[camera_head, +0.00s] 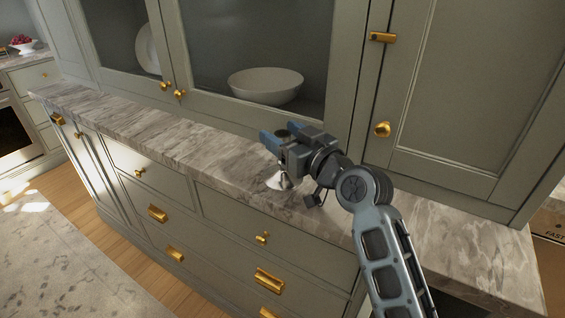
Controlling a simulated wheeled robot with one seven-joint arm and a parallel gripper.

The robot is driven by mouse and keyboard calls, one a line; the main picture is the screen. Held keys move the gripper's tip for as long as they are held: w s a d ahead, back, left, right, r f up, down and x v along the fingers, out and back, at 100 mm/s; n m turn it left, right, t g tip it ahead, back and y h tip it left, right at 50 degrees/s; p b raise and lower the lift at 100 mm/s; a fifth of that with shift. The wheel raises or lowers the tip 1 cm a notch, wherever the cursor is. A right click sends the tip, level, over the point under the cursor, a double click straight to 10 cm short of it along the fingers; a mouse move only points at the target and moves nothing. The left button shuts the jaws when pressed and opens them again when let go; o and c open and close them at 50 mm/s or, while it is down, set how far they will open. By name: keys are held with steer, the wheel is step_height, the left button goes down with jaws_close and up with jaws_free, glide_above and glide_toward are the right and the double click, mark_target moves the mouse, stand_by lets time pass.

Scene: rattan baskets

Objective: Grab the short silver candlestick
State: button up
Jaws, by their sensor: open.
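The short silver candlestick (279,181) stands on the marble counter, near its front edge. The gripper body hides the middle of the candlestick. I cannot tell whether the fingers touch it.
The marble counter (180,136) is clear to the left. Green-grey cabinets with a glass door stand close behind, with a white bowl (265,86) and a plate (147,49) inside. Drawers with brass handles (268,280) lie below the counter edge.

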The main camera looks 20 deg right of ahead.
steer(key=shift+w, duration=0.2)
jaws_close()
stand_by(0.5)
